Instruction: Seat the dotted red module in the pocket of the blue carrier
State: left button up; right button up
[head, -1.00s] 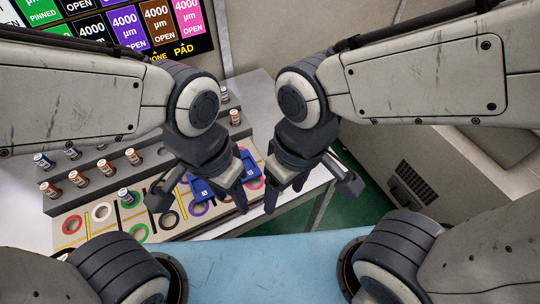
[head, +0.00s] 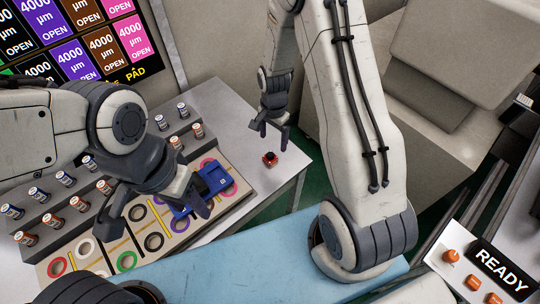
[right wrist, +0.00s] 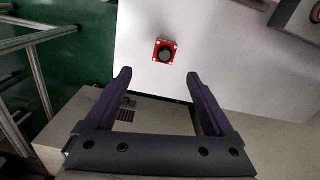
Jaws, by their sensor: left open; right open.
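The red module (head: 270,159) with a dark round top sits on the grey table near its right edge; its dots are too small to make out in the head view. In the right wrist view the red module (right wrist: 165,52) lies beyond the fingertips, with pale marks at its corners. My right gripper (head: 273,134) is open and empty, above and behind the module; its fingers (right wrist: 156,80) straddle empty space. The blue carrier (head: 215,179) lies on the board with coloured rings. My left gripper (head: 203,199) is open at the carrier, partly covering it; I cannot tell whether it touches.
Several small labelled cylinders (head: 66,178) stand on a grey stepped rack left of the carrier. Coloured rings (head: 127,261) lie on the board. A READY panel with orange buttons (head: 451,256) is at lower right. The grey table around the module is clear.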

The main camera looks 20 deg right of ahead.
aim_at(271, 154)
notch_tip(271, 154, down, 3)
jog(key=shift+f, duration=0.1)
jog(key=shift+a+f+p, duration=0.1)
jog(key=shift+f+p, duration=0.3)
jog(key=shift+p, duration=0.05)
jog(key=shift+w+a+f+p, duration=0.15)
jog(key=shift+f+p, duration=0.25)
jog(key=shift+f, duration=0.75)
jog(key=shift+w+f+p, duration=0.15)
jog(key=shift+f+p, duration=0.25)
jog(key=shift+f, duration=0.75)
jog(key=shift+c, duration=0.3)
grip_shut()
